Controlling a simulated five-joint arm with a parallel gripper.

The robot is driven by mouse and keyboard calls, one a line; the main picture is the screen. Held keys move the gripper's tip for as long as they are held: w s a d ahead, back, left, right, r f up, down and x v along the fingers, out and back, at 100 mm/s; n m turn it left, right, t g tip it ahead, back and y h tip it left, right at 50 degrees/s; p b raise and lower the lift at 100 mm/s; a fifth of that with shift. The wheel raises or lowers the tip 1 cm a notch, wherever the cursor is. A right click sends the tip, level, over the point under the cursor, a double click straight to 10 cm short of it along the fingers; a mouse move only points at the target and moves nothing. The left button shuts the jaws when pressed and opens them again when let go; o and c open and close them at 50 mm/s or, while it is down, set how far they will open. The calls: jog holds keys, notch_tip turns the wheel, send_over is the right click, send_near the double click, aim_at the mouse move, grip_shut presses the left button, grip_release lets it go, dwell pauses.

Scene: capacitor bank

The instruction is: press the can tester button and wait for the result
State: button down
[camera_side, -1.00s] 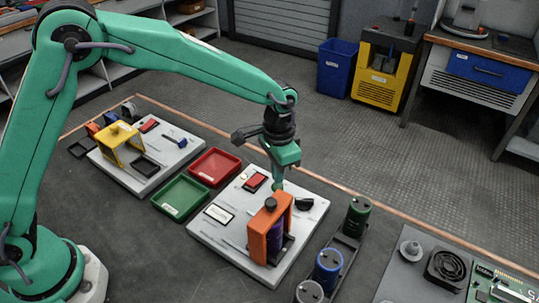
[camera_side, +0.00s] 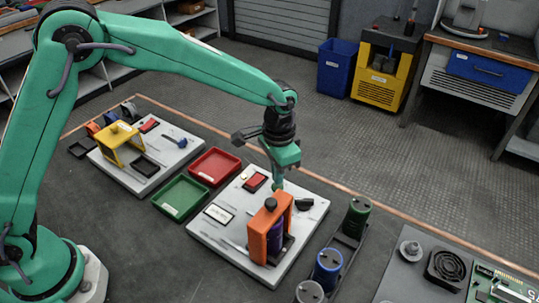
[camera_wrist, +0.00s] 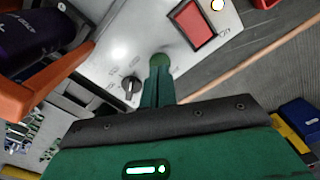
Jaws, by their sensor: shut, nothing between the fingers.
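The can tester is a pale plate (camera_side: 212,239) with an orange press frame (camera_side: 258,237) around a purple can (camera_side: 275,238), which also shows in the wrist view (camera_wrist: 30,30). A red rectangular panel (camera_side: 255,182) and a small white display (camera_side: 219,214) are on the plate. My gripper (camera_side: 278,185) is shut and empty, pointing down at the plate between the red panel and a black knob (camera_wrist: 131,86).
Red (camera_side: 214,180) and green (camera_side: 181,210) trays lie left of the tester. A second pale plate with a yellow frame (camera_side: 121,133) is farther left. Blue (camera_side: 328,268) and green (camera_side: 356,217) cans stand in a dark rack to the right.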

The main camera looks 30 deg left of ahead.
jog(key=shift+f, duration=1.3)
dwell(0.6)
jog(key=shift+r, duration=3.45)
jog(key=shift+r, duration=0.1)
